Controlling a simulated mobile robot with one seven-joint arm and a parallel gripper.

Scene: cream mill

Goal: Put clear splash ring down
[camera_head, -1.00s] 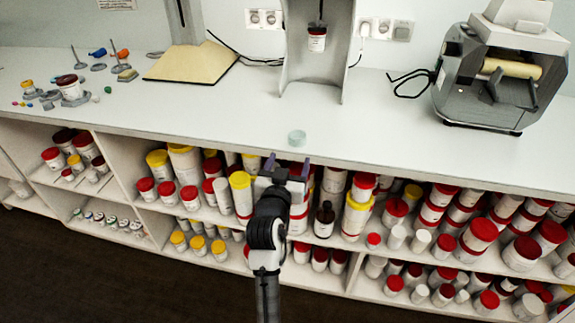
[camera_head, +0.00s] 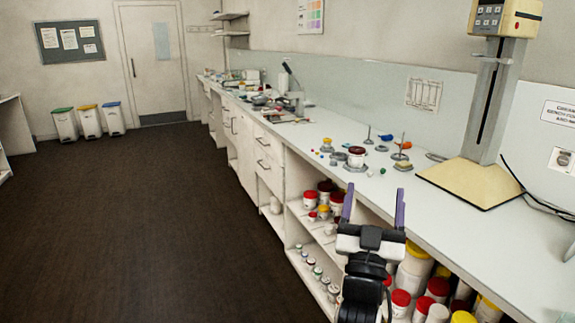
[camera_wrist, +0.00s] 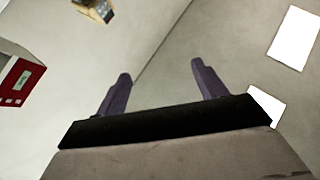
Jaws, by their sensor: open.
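My gripper (camera_head: 374,205) is open and empty in the head view, held at the front of the counter. Its two purple fingers stand wide apart. The wrist view also shows the open fingers (camera_wrist: 160,80) with nothing between them. The clear splash ring is in neither current view.
Jars and small weights (camera_head: 357,157) stand farther back. Shelves of lidded jars (camera_head: 412,271) lie below. The dark floor (camera_head: 150,215) at left is clear.

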